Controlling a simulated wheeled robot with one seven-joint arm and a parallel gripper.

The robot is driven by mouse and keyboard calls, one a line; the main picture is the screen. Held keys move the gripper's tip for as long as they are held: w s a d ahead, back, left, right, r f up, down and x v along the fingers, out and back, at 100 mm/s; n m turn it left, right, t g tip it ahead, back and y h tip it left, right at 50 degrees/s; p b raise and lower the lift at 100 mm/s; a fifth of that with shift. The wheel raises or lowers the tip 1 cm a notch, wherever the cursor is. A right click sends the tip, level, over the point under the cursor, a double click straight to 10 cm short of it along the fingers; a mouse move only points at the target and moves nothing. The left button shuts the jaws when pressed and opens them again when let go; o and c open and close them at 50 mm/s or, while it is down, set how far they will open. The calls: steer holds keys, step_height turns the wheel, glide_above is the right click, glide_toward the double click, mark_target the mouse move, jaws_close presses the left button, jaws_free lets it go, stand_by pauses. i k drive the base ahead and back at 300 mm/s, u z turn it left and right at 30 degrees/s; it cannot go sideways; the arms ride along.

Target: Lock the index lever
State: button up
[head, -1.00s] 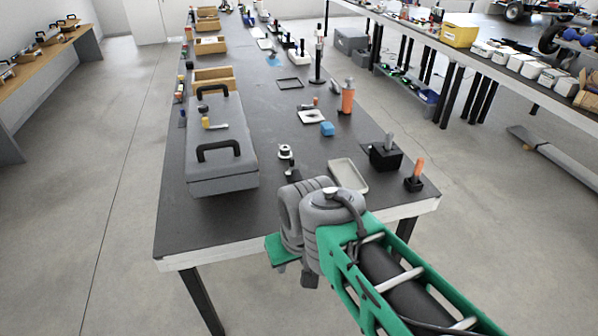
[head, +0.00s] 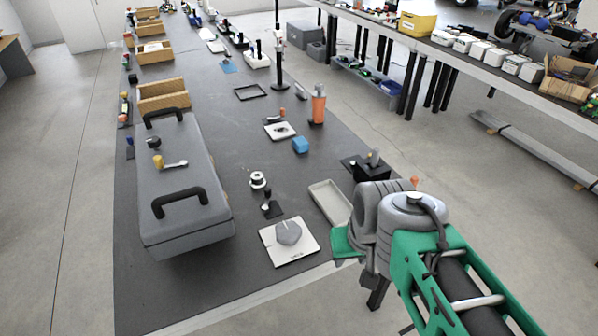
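I cannot tell for certain which of several lever-like parts is the index lever. A small black lever (head: 267,207) stands on a dark base at the near middle of the bench. A grey lever (head: 374,157) rises from a black block (head: 372,172) at the right edge. A white plate (head: 280,133) farther back carries a small lever with an orange tip. A white plate with a grey faceted knob (head: 288,233) lies near the front edge. My arm, green with grey joints, reaches in from the lower right. My gripper's fingers do not show.
A grey case (head: 180,192) with black handles covers the bench's left side. A shallow tray (head: 331,203), a blue block (head: 300,145), an orange bottle-like object (head: 318,105) and a round white-and-black part (head: 258,180) stand nearby. My arm hides part of the front right corner.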

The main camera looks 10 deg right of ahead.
mark_target(267, 191)
steer(key=u, duration=0.15)
steer(key=i, duration=0.85)
steer(key=u, duration=0.5)
